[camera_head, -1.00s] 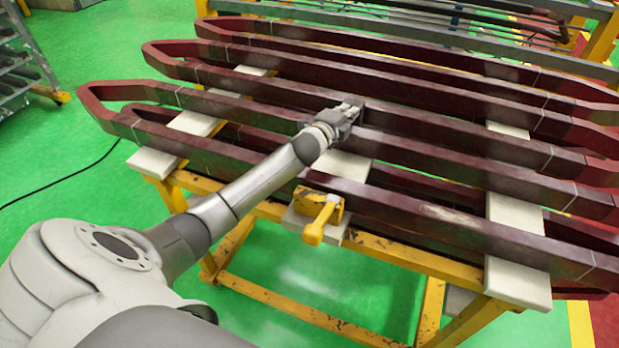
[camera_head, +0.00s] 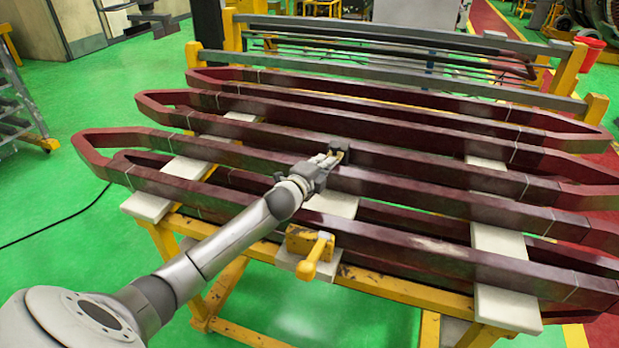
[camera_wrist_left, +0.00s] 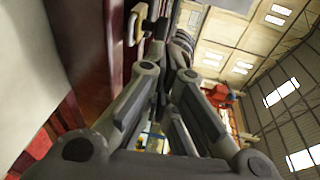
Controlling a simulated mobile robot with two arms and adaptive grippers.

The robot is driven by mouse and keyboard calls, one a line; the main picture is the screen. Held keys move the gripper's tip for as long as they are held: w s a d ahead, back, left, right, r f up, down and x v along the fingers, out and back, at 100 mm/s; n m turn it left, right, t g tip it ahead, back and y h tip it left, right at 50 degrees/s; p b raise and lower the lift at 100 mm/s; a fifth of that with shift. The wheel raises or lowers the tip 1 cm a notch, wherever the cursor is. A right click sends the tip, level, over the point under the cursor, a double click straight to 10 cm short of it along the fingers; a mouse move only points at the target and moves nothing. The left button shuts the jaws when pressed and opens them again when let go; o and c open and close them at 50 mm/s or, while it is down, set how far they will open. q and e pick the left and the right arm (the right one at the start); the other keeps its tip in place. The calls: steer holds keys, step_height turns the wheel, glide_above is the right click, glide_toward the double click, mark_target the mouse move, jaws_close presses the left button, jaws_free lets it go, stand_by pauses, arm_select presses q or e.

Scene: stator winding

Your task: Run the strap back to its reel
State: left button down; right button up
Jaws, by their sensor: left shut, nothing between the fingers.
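My left gripper (camera_head: 328,162) is above the dark red bars (camera_head: 420,190) near the middle of the rack, its fingers shut and empty. Just beyond its fingertips a small dark block (camera_head: 360,153) sits at a bar, with a small yellow piece beside it. In the left wrist view a yellow loop (camera_wrist_left: 134,26) shows near the fingertips (camera_wrist_left: 165,25). A yellow device with a handle (camera_head: 314,250), possibly the reel, sits on the rack's near edge. I cannot make out a strap. My right gripper is not in view.
Pale support pads (camera_head: 500,250) lie under the bars on a yellow frame (camera_head: 395,291). Grey rails and dark rods (camera_head: 400,55) stand behind. A grey ladder-like stand (camera_head: 20,110) is at the left.

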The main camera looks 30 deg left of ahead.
arm_select(q)
steer(key=s+r+b, duration=0.1)
steer(key=s, duration=0.6)
steer(key=shift+s+d, duration=0.15)
steer(key=shift+d, duration=0.05)
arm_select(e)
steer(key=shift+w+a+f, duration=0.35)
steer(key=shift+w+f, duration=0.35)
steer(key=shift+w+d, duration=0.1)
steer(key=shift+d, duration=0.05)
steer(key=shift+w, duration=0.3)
